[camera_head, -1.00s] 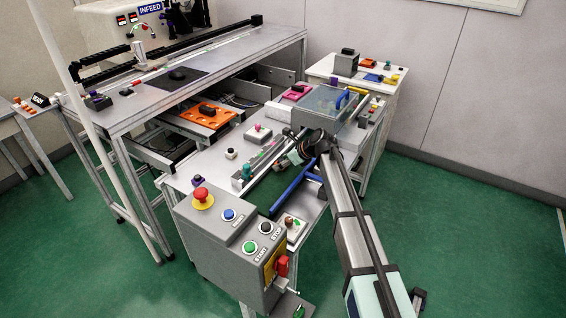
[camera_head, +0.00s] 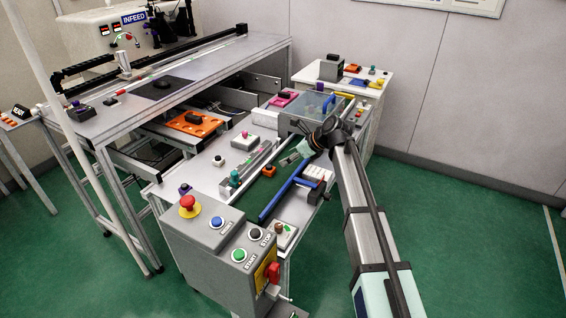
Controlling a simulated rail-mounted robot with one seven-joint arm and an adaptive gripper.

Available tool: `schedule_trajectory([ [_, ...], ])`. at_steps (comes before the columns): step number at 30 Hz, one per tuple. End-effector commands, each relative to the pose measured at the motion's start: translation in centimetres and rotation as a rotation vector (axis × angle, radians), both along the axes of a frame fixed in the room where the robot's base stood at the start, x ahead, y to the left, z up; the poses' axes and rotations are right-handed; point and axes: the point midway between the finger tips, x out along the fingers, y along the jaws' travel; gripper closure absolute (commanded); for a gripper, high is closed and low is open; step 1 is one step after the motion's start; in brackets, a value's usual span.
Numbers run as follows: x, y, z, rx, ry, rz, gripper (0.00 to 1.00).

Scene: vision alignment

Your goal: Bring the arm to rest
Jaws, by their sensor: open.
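My arm reaches in from the lower right over the work table (camera_head: 208,185). My gripper (camera_head: 284,160) is at its far end, above the table near the clear-lidded box (camera_head: 318,108). It points left and down over the dark green strip. The gripper is small and partly dark in this view, its jaws are apart, and I see nothing held in it.
A grey control box (camera_head: 205,255) with a red emergency button (camera_head: 188,205) stands at the table's front. A taller bench (camera_head: 190,75) is at the left, a white side table (camera_head: 372,90) behind. Green floor at the right is clear.

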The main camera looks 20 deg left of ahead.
Motion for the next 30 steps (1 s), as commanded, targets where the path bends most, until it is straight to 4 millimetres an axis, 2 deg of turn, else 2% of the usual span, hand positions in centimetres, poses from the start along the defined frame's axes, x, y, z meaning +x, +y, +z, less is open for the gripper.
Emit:
schedule_trajectory([
  [15, -0.1, -0.5, 0.9, 0.0, 0.001, 0.001, 0.34],
  [17, -0.1, -0.5, 1.5, 0.0, 0.0, 0.0, 0.34],
  [24, -0.1, -0.5, 5.7, 0.0, 0.0, 0.0, 0.34],
  [30, -0.1, -0.5, 8.2, 0.0, 0.0, 0.0, 0.34],
])
